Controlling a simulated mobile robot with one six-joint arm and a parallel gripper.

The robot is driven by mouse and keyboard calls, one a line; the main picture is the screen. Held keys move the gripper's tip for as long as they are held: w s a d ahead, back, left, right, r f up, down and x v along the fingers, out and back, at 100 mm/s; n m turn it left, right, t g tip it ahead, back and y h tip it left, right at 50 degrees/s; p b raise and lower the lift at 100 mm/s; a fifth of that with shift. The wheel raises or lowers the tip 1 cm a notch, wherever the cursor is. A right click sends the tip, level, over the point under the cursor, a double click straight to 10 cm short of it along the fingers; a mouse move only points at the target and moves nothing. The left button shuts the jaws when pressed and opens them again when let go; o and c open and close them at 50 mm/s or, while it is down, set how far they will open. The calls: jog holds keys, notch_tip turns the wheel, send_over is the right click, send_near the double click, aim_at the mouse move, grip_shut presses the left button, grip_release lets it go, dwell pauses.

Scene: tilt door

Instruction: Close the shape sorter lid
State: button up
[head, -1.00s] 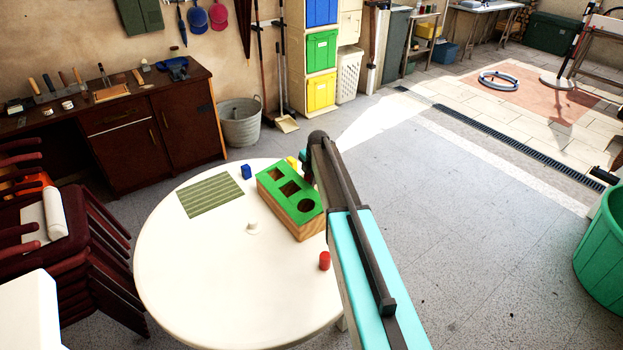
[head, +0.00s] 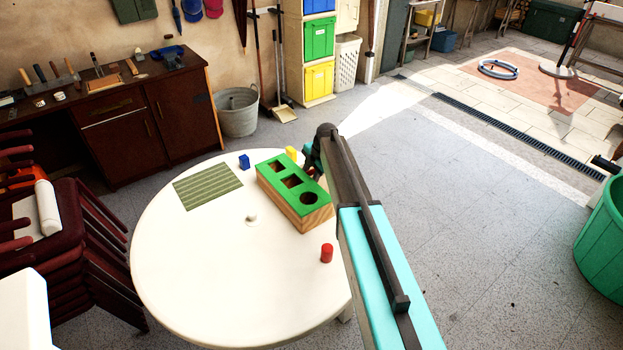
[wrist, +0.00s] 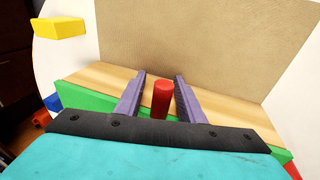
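The shape sorter (head: 313,217) stands on the white round table, with wooden sides and a green top with holes; its wooden side also shows in the wrist view (wrist: 88,76). My gripper (head: 314,160) is at its far right side, partly hidden by my arm. In the wrist view my gripper (wrist: 160,77) has its two purple fingers apart on either side of a red cylindrical piece (wrist: 162,98), with gaps beside it. I cannot tell whether that piece belongs to the lid. A broad beige panel (wrist: 205,40) lies beyond the wooden side; whether it is the lid is unclear.
A yellow block (head: 291,152) and a blue block (head: 244,162) lie behind the sorter. A red cylinder (head: 327,253) stands in front of it. A green striped mat (head: 207,186) lies left. The table's (head: 215,280) front is mostly clear; floor is open at right.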

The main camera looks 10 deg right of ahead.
jog(key=shift+r, duration=0.15)
jog(key=shift+b+v, duration=0.45)
jog(key=shift+v, duration=0.5)
jog(key=b+v, duration=0.3)
jog(key=v, duration=0.8)
jog(key=shift+r, duration=0.3)
jog(key=shift+s, duration=0.1)
